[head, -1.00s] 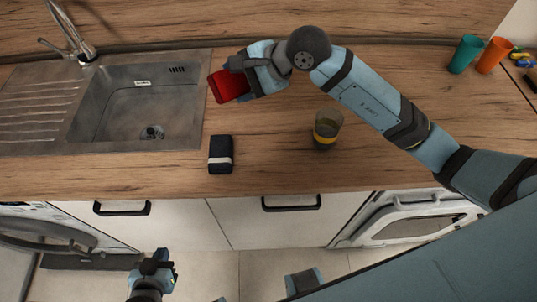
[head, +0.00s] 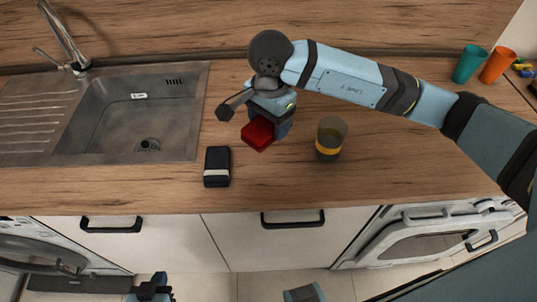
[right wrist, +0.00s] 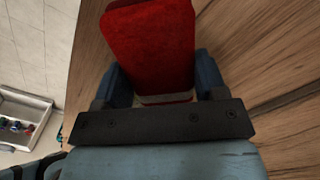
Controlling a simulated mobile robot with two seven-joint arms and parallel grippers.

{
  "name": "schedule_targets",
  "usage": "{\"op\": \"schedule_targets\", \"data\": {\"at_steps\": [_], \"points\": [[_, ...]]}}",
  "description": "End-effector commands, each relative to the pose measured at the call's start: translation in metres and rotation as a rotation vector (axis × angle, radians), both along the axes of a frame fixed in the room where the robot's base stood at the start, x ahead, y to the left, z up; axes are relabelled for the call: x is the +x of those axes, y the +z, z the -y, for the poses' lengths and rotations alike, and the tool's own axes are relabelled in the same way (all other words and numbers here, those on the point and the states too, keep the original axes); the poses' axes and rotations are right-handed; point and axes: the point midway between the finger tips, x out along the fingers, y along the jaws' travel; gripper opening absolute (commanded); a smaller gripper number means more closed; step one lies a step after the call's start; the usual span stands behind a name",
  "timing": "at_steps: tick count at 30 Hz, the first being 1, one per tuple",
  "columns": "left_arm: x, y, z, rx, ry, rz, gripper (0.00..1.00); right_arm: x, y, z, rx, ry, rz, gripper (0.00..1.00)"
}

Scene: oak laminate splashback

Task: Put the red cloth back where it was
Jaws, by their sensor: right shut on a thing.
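The red cloth (head: 258,134), a folded block, is at the worktop between the sink and the glass. My right gripper (head: 266,125) is shut on it. In the right wrist view the red cloth (right wrist: 150,45) sits between the two blue fingers, with a pale band near its lower end. I cannot tell whether it touches the worktop. My left gripper (head: 150,290) is low at the bottom edge of the head view, in front of the cabinets and away from the cloth; its jaws are too small to read.
A dark folded bundle with a white band (head: 217,172) lies left of the cloth. A glass with a yellow band (head: 331,140) stands close on the right. The sink (head: 135,120) is at left. Teal (head: 469,64) and orange (head: 497,64) cups stand far right.

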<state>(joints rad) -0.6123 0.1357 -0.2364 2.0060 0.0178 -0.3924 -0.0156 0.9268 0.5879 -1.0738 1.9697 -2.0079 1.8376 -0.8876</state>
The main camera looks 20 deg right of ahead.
Motion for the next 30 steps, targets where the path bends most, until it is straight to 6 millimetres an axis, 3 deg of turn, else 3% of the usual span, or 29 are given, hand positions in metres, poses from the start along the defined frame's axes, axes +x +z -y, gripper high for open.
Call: {"op": "schedule_targets", "data": {"at_steps": [3, 9, 16, 24, 29, 30], "points": [[0.0, 0.003, 0.0, 0.002, 0.0, 0.002, 0.0, -0.001, -0.033, 0.0, -0.001, -0.001, -0.006, 0.42], [-0.001, 0.003, -0.001, 0.007, -0.001, 0.0, 0.0, -0.001, -0.071, 0.0, 0.0, 0.001, -0.001, 0.42], [-0.002, 0.001, -0.002, 0.01, -0.001, -0.004, 0.0, 0.0, -0.087, 0.0, 0.0, 0.0, 0.001, 0.42], [-0.002, 0.004, -0.003, 0.013, -0.003, 0.0, 0.0, 0.0, -0.123, 0.0, 0.0, 0.001, 0.001, 0.42], [-0.002, 0.004, -0.003, 0.012, -0.003, 0.002, 0.0, 0.0, -0.124, 0.0, 0.001, 0.001, 0.002, 0.42], [-0.002, 0.005, -0.003, 0.012, -0.003, 0.002, 0.0, 0.0, -0.124, 0.0, 0.001, 0.001, 0.002, 0.68]]}}
